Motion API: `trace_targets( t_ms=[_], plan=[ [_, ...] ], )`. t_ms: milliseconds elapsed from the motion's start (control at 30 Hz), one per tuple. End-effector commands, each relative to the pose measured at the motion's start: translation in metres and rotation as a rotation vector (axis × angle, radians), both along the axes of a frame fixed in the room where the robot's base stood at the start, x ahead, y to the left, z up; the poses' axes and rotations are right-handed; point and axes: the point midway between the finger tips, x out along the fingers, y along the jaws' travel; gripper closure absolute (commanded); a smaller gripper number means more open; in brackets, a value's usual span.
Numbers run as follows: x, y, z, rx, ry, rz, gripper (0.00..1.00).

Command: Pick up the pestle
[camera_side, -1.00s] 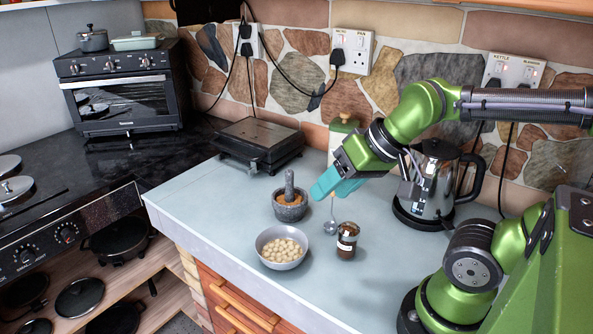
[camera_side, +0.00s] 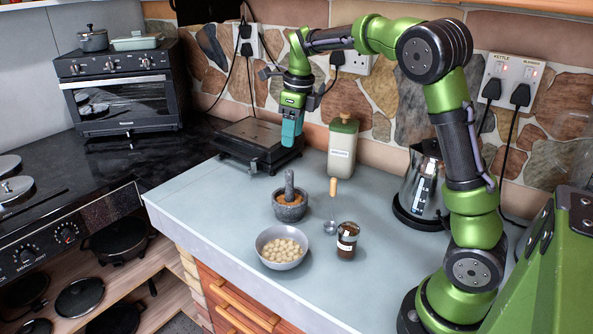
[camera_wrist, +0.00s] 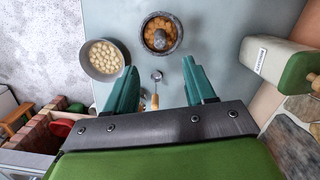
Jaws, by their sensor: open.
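The grey stone pestle (camera_side: 289,184) stands upright in the grey mortar (camera_side: 290,211), which holds an orange-brown content. In the wrist view the pestle (camera_wrist: 159,39) shows end-on inside the mortar (camera_wrist: 178,34), beyond the fingertips and roughly between them. My gripper (camera_side: 291,143) points down, well above the worktop and behind the mortar in the side view. In the wrist view the two teal fingers of my gripper (camera_wrist: 160,72) are spread apart with nothing between them.
A bowl of pale round pieces (camera_side: 282,264), a brown-filled jar (camera_side: 347,247) and a wooden-handled spoon (camera_side: 332,205) are near the mortar. A cream canister (camera_side: 342,158), a black flat appliance (camera_side: 242,152) and a kettle (camera_side: 424,193) stand behind.

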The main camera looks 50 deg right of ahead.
Motion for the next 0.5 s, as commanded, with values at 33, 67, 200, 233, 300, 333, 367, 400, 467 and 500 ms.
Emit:
trace_targets(
  t_ms=[33, 67, 200, 233, 300, 333, 367, 400, 467, 500],
  plan=[
    [-0.001, 0.001, 0.0, 0.012, 0.008, -0.05, 0.46],
    [-0.002, 0.002, -0.001, 0.017, 0.011, -0.075, 0.46],
    [-0.002, 0.003, -0.009, 0.026, 0.016, -0.123, 0.46],
    [-0.001, 0.003, -0.013, 0.027, 0.016, -0.123, 0.46],
    [-0.001, 0.003, -0.027, 0.027, 0.019, -0.122, 0.46],
    [0.0, 0.003, -0.033, 0.027, 0.019, -0.121, 0.46],
    [0.001, 0.003, -0.04, 0.027, 0.019, -0.121, 0.46],
    [0.002, 0.004, -0.049, 0.026, 0.019, -0.12, 0.46],
    [0.003, 0.004, -0.063, 0.027, 0.019, -0.12, 0.46],
    [0.005, 0.004, -0.071, 0.027, 0.018, -0.12, 0.46]
  ],
)
